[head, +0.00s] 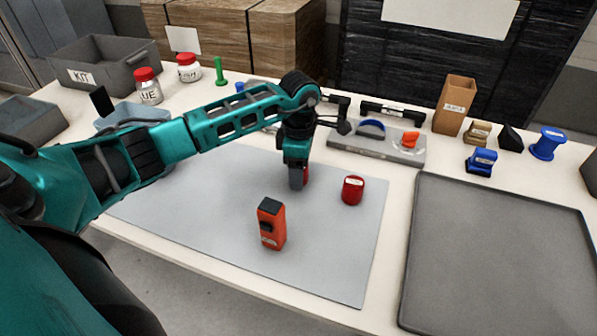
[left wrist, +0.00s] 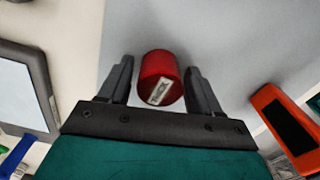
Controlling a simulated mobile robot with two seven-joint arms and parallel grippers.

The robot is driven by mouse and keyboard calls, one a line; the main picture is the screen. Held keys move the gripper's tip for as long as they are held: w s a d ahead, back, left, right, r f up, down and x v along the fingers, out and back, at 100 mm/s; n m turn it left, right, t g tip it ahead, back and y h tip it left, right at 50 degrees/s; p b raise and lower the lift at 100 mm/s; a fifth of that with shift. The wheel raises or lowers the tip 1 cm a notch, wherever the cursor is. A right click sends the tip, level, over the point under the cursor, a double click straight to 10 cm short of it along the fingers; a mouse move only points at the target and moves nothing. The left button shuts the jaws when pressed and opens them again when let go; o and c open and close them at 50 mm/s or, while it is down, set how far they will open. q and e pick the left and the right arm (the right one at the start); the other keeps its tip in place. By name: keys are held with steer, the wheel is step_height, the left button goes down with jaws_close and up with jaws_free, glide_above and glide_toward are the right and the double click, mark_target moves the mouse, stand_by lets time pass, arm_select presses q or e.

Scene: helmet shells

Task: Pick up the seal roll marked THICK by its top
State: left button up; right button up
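Two red rolls stand on the grey mat. One red roll (head: 353,190) stands clear in the head view, with a white label too small to read surely. The other red roll (head: 306,177) is mostly hidden behind my left gripper (head: 298,184). In the left wrist view a red roll (left wrist: 158,72) with a white label, its print not clearly legible, lies between the two fingers of my left gripper (left wrist: 159,78). The fingers are apart, with a narrow gap on each side of the roll. My right gripper is not in view.
An orange device (head: 271,225) with a black top stands on the mat (head: 330,262) in front of the gripper. A grey fixture (head: 378,147) lies behind. A large dark tray (head: 500,250) is at right. A grey bin (head: 103,65) and red-lidded jars (head: 149,88) stand at back left.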

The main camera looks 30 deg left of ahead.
arm_select(q)
steer(key=c, duration=0.8)
steer(key=shift+r, duration=0.1)
steer(key=shift+c, duration=0.2)
